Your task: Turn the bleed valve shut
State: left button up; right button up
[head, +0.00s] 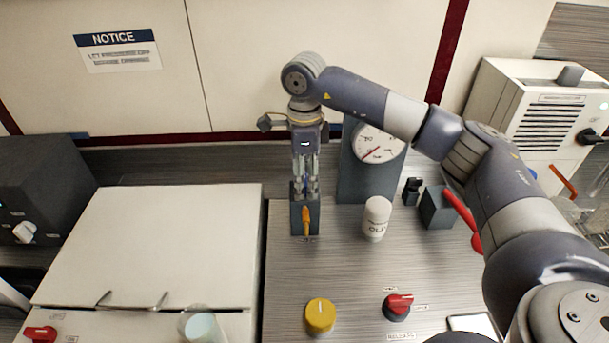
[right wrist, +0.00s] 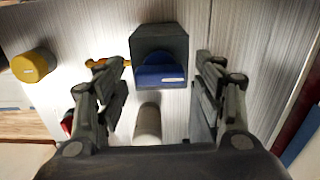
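A dark block (head: 304,222) with an orange-yellow lever (head: 306,220) stands on the grey bench, below my right gripper (head: 305,186). The lever points toward the bench's front; I cannot read the label beside it. In the right wrist view, the block (right wrist: 160,42) carries a rounded blue part (right wrist: 160,76) with a small white label, and the lever (right wrist: 98,64) shows at the left, partly behind a finger. My right gripper (right wrist: 162,68) is open, its fingers on either side of the blue part in that view, with gaps visible. The left gripper is out of view.
A white bottle (head: 376,219) stands right of the block, before a dial gauge (head: 379,146). A yellow knob (head: 320,316) and red knob (head: 398,306) sit in front. A red-handled box (head: 437,208) is farther right. A pale panel (head: 150,245) lies left.

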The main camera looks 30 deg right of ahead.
jog(key=shift+r, duration=0.15)
notch_tip(320, 180, up, 12)
dwell(0.5)
jog(key=shift+f, duration=0.2)
